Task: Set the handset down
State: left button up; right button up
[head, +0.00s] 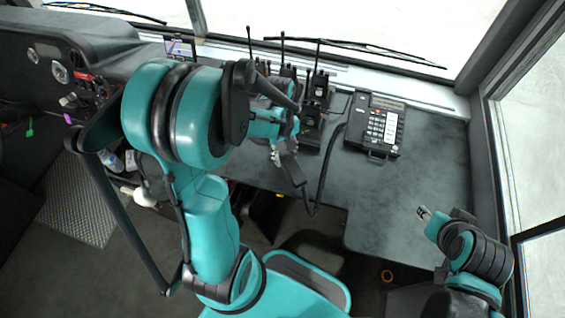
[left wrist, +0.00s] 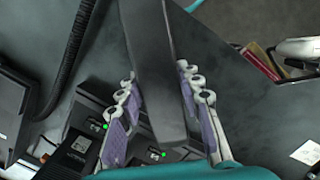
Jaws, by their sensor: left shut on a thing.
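The dark handset (left wrist: 155,65) runs between the fingers of my left gripper (left wrist: 158,80) in the left wrist view. The gripper is shut on it. In the head view my left gripper (head: 283,150) is over the near edge of the counter, left of the desk phone (head: 376,125). There the handset (head: 293,168) is mostly hidden, and its coiled cord (head: 323,170) hangs in a loop and rises towards the phone. The phone has a keypad and a small display. My right gripper (head: 424,213) shows only in part, over the front right of the counter; its opening is unclear.
Several handheld radios (head: 316,95) with tall antennas stand in chargers behind my left gripper; green lights show on the chargers (left wrist: 162,155). The grey counter (head: 425,165) is clear right of and in front of the phone. A windscreen runs along the back.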

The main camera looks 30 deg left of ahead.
aim_at(282, 167)
pick_arm(q)
jog(key=shift+a+f, duration=0.4)
jog(key=shift+a, duration=0.15)
notch_tip(282, 167, down, 4)
jog(key=shift+b, duration=1.1)
jog(key=shift+r, duration=0.1)
jog(key=shift+f, duration=0.2)
jog(key=o, duration=1.3)
jog(key=shift+r, duration=0.1)
